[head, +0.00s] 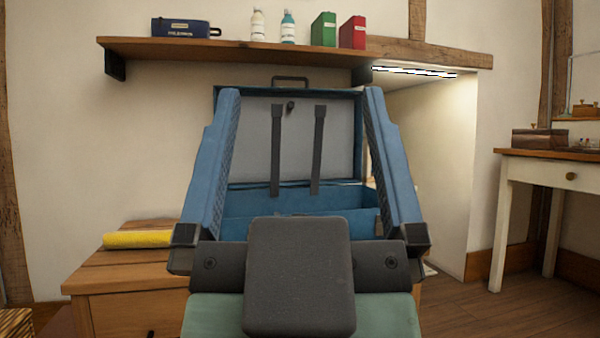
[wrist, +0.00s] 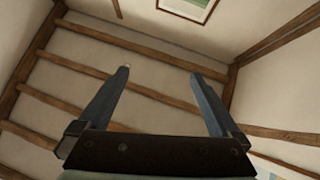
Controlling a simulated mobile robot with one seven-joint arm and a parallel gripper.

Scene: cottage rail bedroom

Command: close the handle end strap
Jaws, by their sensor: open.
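A blue case (head: 358,130) stands open with its grey-lined lid raised, seen in the head view between my fingers. Two dark straps hang on the lid's inside, a left strap (head: 277,150) and a right strap (head: 319,150). A dark handle (head: 290,78) is on the lid's top edge. I cannot tell which is the handle end strap. My gripper (head: 301,95) is open and empty, raised in front of the case; its lower front is hidden. In the wrist view my gripper (wrist: 160,72) faces beamed surfaces, with no case visible.
The case appears to rest on a wooden cabinet (head: 120,270) with a yellow roll (head: 138,239) at its left. A wall shelf (head: 230,48) above holds bottles and boxes. A white table (head: 510,190) stands at the right. Floor (head: 500,300) shows free at lower right.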

